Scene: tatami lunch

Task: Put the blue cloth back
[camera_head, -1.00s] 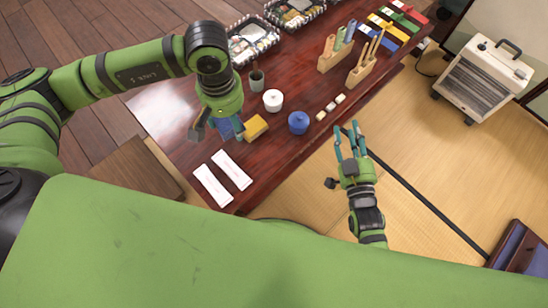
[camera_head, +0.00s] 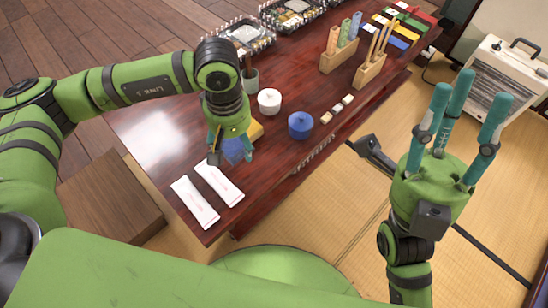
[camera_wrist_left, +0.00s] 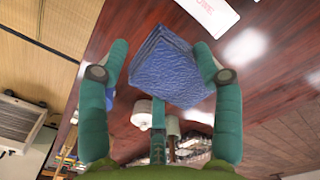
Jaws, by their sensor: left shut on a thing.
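The blue cloth (camera_head: 235,149) is a small folded pad held between the fingers of my left gripper (camera_head: 232,156). It also shows in the left wrist view (camera_wrist_left: 168,68), gripped between the two side fingers, with the dark red table behind it. I cannot tell whether it touches the table. A yellow cloth (camera_head: 257,131) lies right beside it, partly hidden by the gripper. My right gripper (camera_head: 464,112) is open and empty, fingers spread upward, off the table's right side over the tatami.
On the table (camera_head: 262,178), two white packets (camera_head: 195,202) lie near the front. A blue lidded pot (camera_head: 300,125), a white lidded pot (camera_head: 269,101) and a dark cup (camera_head: 250,78) stand behind. A heater (camera_head: 492,75) stands at right.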

